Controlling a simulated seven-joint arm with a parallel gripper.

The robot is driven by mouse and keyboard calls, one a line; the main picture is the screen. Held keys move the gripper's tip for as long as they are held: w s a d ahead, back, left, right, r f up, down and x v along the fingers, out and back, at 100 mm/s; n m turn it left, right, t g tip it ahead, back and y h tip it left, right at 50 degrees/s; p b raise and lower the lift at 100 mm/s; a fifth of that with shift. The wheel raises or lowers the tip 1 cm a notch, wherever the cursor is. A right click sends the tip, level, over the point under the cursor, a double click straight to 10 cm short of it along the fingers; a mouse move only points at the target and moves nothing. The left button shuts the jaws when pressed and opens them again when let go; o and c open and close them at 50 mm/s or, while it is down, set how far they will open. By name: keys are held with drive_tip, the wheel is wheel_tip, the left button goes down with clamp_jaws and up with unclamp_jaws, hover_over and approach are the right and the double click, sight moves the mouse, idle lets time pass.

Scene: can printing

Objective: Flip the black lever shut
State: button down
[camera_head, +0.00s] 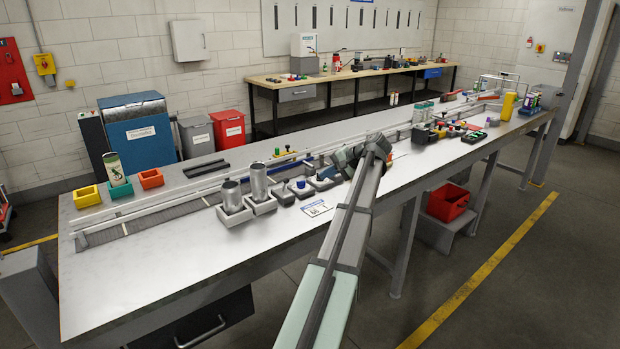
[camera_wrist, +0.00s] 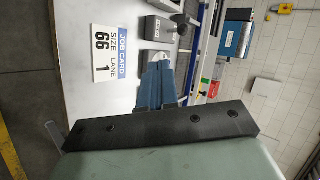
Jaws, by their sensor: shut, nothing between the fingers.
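My gripper (camera_wrist: 158,64) shows in the wrist view with its two blue-grey fingers together and nothing between them. The fingertips are close to a pale block on the table, beside a dark grey block (camera_wrist: 162,28). A small thin dark part (camera_wrist: 187,19), which may be the black lever, lies just past the fingertips. It is too small to tell its angle. In the head view my gripper (camera_head: 330,172) hangs low over the row of small fixtures at the table's middle. The arm and hand partly cover that spot, so the lever cannot be made out there.
A job card (camera_head: 317,208) lies on the table in front of the fixtures. Two metal cans (camera_head: 259,181) stand in grey holders to the left. A long rail (camera_head: 150,208) runs behind the fixtures. The table's front left is clear.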

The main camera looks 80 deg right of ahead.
approach(285, 185)
drive_tip(key=f, duration=0.1)
drive_tip(key=s+f, duration=0.1)
drive_tip(key=f, duration=0.1)
drive_tip(key=shift+a+f, duration=0.15)
drive_tip(key=shift+f, duration=0.15)
drive_tip(key=shift+w+d+r, duration=0.15)
drive_tip(key=shift+w+d, duration=0.05)
drive_tip(key=shift+w, duration=0.35)
drive_tip(key=shift+w+d+r, duration=0.1)
drive_tip(key=shift+w+d, duration=0.1)
drive_tip(key=shift+w, duration=0.3)
drive_tip(key=shift+w+d+r, duration=0.15)
drive_tip(key=shift+w+d, duration=0.1)
drive_tip(key=shift+w, duration=0.55)
drive_tip(key=shift+w+d+r+y, duration=0.15)
drive_tip(key=shift+d+r+y, duration=0.05)
drive_tip(key=shift+y, duration=0.1)
